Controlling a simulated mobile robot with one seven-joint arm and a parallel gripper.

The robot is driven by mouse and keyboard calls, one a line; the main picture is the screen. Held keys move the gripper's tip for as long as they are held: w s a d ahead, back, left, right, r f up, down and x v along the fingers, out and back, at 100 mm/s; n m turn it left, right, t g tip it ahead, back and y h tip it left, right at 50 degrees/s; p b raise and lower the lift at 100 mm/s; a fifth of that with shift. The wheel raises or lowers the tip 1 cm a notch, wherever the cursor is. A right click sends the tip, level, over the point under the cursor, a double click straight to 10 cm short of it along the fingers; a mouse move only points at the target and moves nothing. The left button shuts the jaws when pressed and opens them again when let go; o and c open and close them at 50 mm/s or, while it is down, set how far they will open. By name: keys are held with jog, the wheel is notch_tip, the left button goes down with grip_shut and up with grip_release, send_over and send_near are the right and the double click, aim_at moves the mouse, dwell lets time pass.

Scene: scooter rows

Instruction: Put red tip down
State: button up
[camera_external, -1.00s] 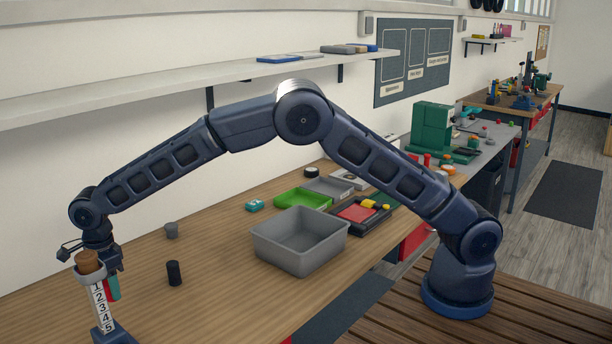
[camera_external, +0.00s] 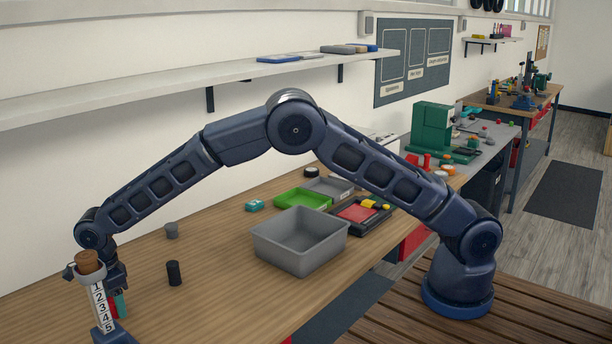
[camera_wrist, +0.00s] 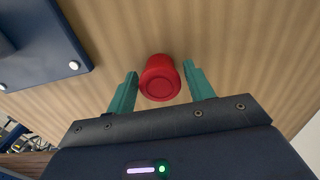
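The red tip (camera_wrist: 160,78) is a round red piece between the two teal fingers of my gripper (camera_wrist: 161,70) in the wrist view. The fingers are open, with a narrow gap on each side of it. In the external view my gripper (camera_external: 117,304) is low over the bench at the far left, just behind a numbered post. The red tip (camera_external: 113,308) shows partly beside a teal finger; the post hides some of it. It appears to stand on the wooden bench, but its contact with the surface is hidden.
The numbered post (camera_external: 101,303) has a blue base and a grey ring holding a brown piece (camera_external: 88,261), close to my gripper. A grey bin (camera_external: 294,253) is farther right, with clear bench between.

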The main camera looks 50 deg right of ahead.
jog(key=shift+o, duration=0.4)
notch_tip(320, 180, up, 12)
jog(key=shift+r, duration=0.2)
dwell(0.6)
